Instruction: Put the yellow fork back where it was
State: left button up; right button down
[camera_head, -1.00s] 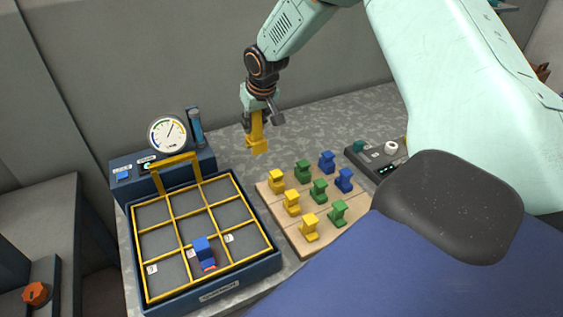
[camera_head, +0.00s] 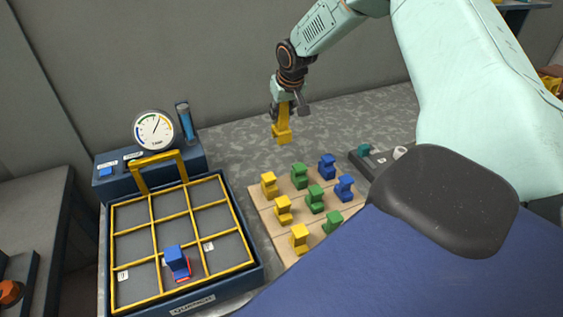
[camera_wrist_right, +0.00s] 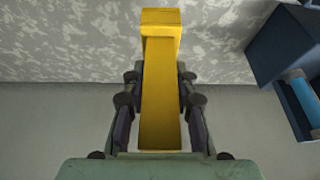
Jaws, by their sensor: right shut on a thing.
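The yellow fork (camera_head: 283,133) hangs upright from my right gripper (camera_head: 284,108), which is shut on it. The gripper holds it above the grey table behind the wooden board, clear of the board's pieces. In the right wrist view the yellow fork (camera_wrist_right: 160,85) runs between the two fingers (camera_wrist_right: 160,105), its wider end pointing away from me. The wooden board (camera_head: 276,222) bears several yellow, green and blue pieces. The blue tray with a yellow grid (camera_head: 183,212) stands left of the board and has one blue piece (camera_head: 176,262) in its front middle cell. My left gripper is out of view.
A gauge (camera_head: 156,130) and a blue cylinder (camera_head: 186,122) stand behind the tray, with a yellow handle (camera_head: 160,158) in front of them. A dark control box (camera_head: 365,160) sits right of the board. The back of the table is clear.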

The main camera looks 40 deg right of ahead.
aim_at(280, 132)
jog(key=shift+d+f, duration=0.1)
jog(key=shift+f, duration=0.1)
jog(key=f, duration=0.3)
jog(key=f+b, duration=0.1)
jog(key=f, duration=0.1)
jog(key=shift+w+a+f, duration=0.15)
jog(key=shift+a, duration=0.15)
jog(key=shift+f, duration=0.35)
notch_tip(280, 132, down, 3)
jog(key=shift+f+b, duration=0.15)
jog(key=shift+b, duration=0.35)
jog(key=shift+f, duration=0.15)
jog(key=shift+d+f, duration=0.1)
jog(key=shift+f, duration=0.05)
